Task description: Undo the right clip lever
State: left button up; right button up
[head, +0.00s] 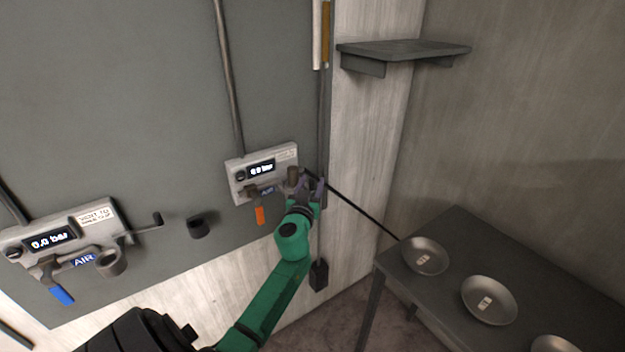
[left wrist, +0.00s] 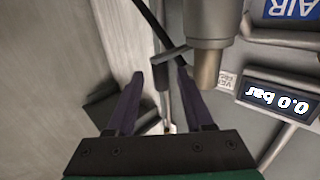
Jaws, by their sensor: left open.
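The right air unit (head: 285,158) is a pale box on the grey wall panel, with a display, a blue AIR label, and an orange handle (head: 260,215) below. Its clip lever (left wrist: 162,76), a dark T-shaped bar, shows in the left wrist view between my fingers; I cannot tell whether they touch it. My left gripper (head: 306,187) is open at the unit's right side, and its fingers also show in the left wrist view (left wrist: 160,82). In the head view the gripper mostly hides the lever. A round grey-brown nozzle (left wrist: 207,68) is close beside the right-hand finger.
The left air unit (head: 70,240) has a blue handle and its own lever (head: 150,222). A black cup-shaped holder (head: 198,226) is on the panel between the units. A dark table (head: 455,240) with metal bowls stands at right, under a wall shelf (head: 405,48).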

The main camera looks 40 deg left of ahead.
pick_arm(q)
jog(key=shift+w+a, duration=0.3)
jog(key=shift+w, duration=0.05)
grip_shut()
dwell(1.2)
